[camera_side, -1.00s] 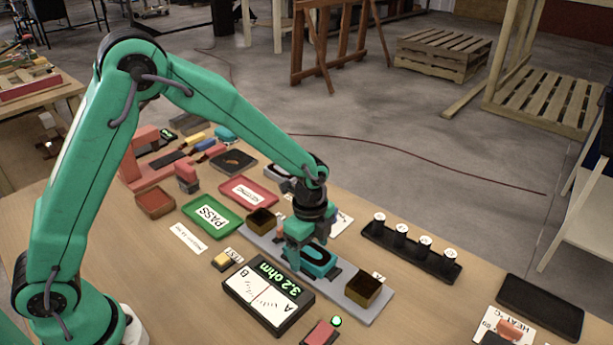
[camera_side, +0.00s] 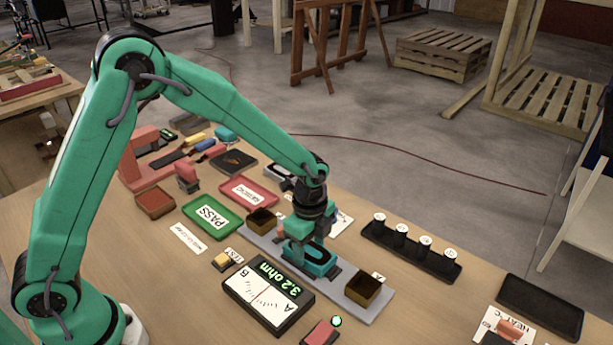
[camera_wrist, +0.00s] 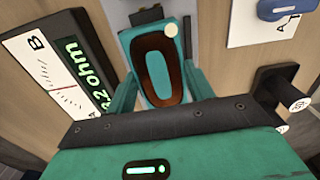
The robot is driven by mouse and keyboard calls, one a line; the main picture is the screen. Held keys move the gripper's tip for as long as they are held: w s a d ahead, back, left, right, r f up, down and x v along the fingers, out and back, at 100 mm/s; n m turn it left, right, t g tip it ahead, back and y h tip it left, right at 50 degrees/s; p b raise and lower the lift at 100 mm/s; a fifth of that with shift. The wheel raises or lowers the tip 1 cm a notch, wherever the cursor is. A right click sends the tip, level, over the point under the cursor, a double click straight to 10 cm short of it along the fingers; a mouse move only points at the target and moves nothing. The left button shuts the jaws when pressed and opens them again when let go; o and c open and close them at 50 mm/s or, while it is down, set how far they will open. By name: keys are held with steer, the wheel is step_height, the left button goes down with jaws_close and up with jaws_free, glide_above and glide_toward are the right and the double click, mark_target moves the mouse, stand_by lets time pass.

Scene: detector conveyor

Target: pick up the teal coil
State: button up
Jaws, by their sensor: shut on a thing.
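The teal coil (camera_side: 322,264) is an oval teal block with a dark winding, at the grey strip (camera_side: 344,303) in the middle of the bench. In the wrist view the coil (camera_wrist: 156,72) shows its brown oval ring and a pale round spot at its top right corner. My gripper (camera_side: 309,252) is over the coil and shut on it. In the wrist view the fingers of my gripper (camera_wrist: 158,92) lie along both sides of the coil. The coil's underside is hidden, so I cannot tell whether it is clear of the strip.
A meter (camera_side: 268,295) reading 3.2 ohm stands in front of the strip. Open brass-coloured boxes stand near the strip's left (camera_side: 262,221) and right (camera_side: 363,288) ends. A green PASS tray (camera_side: 212,216) and a red tray (camera_side: 248,192) lie left. A black rack (camera_side: 411,251) stands right.

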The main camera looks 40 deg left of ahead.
steer(key=shift+r, duration=0.7)
step_height(320, 180, up, 2)
steer(key=shift+r, duration=0.25)
steer(key=s+d+r, duration=0.6)
steer(key=s+d, duration=0.1)
steer(key=s, duration=0.1)
steer(key=shift+s+d+r, duration=0.35)
steer(key=shift+d+r, duration=0.05)
steer(key=shift+w+a, duration=0.1)
glide_toward(310, 250)
steer(key=a+r, duration=0.2)
steer(key=a, duration=0.1)
steer(key=w+a, duration=0.4)
steer(key=a, duration=1.1)
steer(key=w+a+f, duration=0.1)
steer(key=a+f, duration=0.1)
steer(key=a, duration=0.1)
steer(key=a+f, duration=0.3)
steer(key=a, duration=0.1)
steer(key=w+a+f, duration=0.1)
steer(key=a+f, duration=0.1)
steer(key=a, duration=0.2)
steer(key=shift+w+f, duration=0.25)
steer(key=shift+w, duration=0.1)
steer(key=shift+f, duration=2)
steer(key=shift+f, duration=0.15)
